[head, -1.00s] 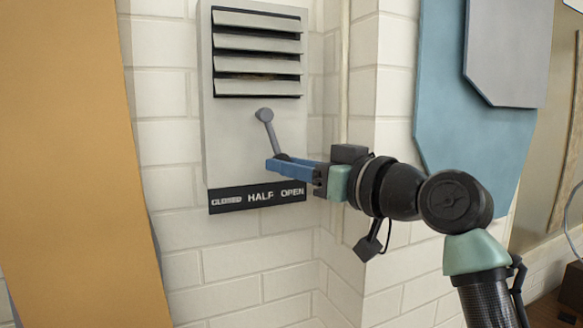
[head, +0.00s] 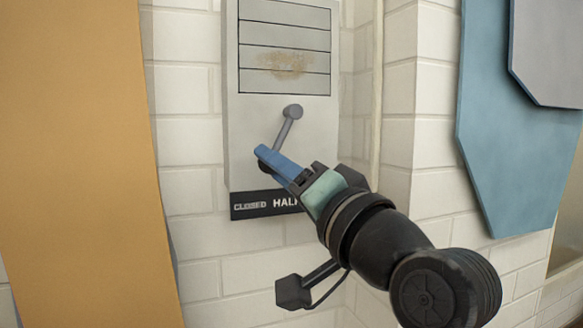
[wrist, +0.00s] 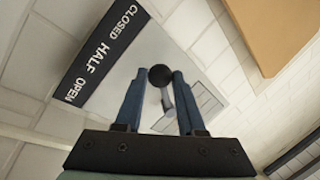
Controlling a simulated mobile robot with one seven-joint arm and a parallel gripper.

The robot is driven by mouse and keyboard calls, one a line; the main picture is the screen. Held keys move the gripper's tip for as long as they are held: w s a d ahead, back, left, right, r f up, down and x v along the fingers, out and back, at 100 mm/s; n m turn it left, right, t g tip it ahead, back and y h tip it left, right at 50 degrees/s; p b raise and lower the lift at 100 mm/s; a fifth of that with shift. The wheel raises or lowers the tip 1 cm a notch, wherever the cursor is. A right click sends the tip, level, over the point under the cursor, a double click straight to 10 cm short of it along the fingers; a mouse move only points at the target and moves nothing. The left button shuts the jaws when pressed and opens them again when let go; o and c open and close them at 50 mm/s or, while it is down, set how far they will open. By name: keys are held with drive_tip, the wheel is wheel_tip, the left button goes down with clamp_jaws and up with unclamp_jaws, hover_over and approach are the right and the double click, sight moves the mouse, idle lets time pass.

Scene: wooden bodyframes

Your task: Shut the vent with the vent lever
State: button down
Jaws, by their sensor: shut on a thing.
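The vent (head: 284,48) is a pale grey wall panel in the head view, and its slats lie flat and flush. The grey vent lever (head: 286,128) hangs from a round pivot below the slats and slants down to the left, towards the word CLOSED. My gripper (head: 268,160) is shut on the lever's lower end with its blue fingers, which partly hide it. In the wrist view the lever's dark round knob (wrist: 160,76) sits between the two fingertips. The black label (head: 252,205) reads CLOSED and HALF; my gripper hides its right part in the head view.
An orange panel (head: 75,160) stands close at the left. A blue board (head: 500,120) with a grey piece hangs on the wall at the right. White brick wall surrounds the vent, with a corner just right of it.

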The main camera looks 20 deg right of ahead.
drive_tip(key=shift+s+a+r+m+t+h+p, duration=0.1)
drive_tip(key=shift+a+r+m+t+h+p, duration=0.35)
drive_tip(key=shift+m, duration=0.75)
drive_tip(key=shift+a+r, duration=0.1)
drive_tip(key=shift+a, duration=0.05)
drive_tip(key=c, duration=0.5)
unclamp_jaws()
drive_tip(key=shift+f, duration=0.2)
drive_tip(key=b+v, duration=0.6)
drive_tip(key=v, duration=0.7)
drive_tip(key=shift+r, duration=0.3)
